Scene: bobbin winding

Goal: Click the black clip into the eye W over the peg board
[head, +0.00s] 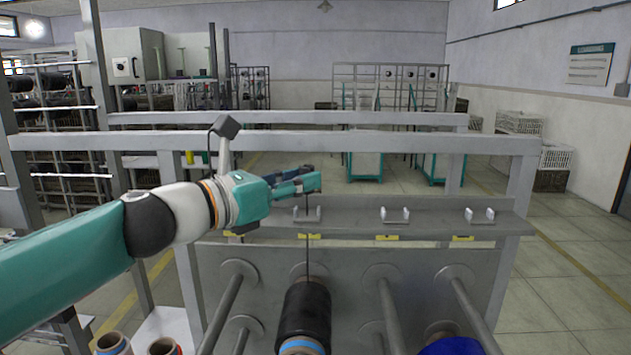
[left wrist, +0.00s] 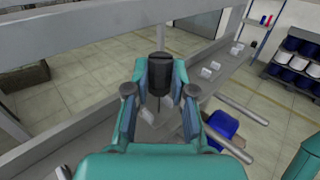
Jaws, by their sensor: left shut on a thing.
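My left gripper (head: 308,183) is shut on the black clip (left wrist: 158,74). In the left wrist view the clip shows as a dark cylinder between the fingertips of my left gripper (left wrist: 159,88); in the head view the fingers mostly hide it. A dark thread (head: 307,245) runs straight down from the gripper to a black bobbin (head: 305,308) on the peg board (head: 345,265). The gripper is above a pale bracket-shaped eye (head: 307,215) on the rail, apart from it. The yellow labels are too small to read, so I cannot tell which eye is W. My right gripper is not in view.
Two more eyes (head: 395,215) (head: 480,215) stand to the right along the rail (head: 350,230). A grey crossbar (head: 400,142) runs behind the gripper. Bare pegs (head: 391,310) stick out below, and a blue bobbin (head: 450,346) sits at the lower right.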

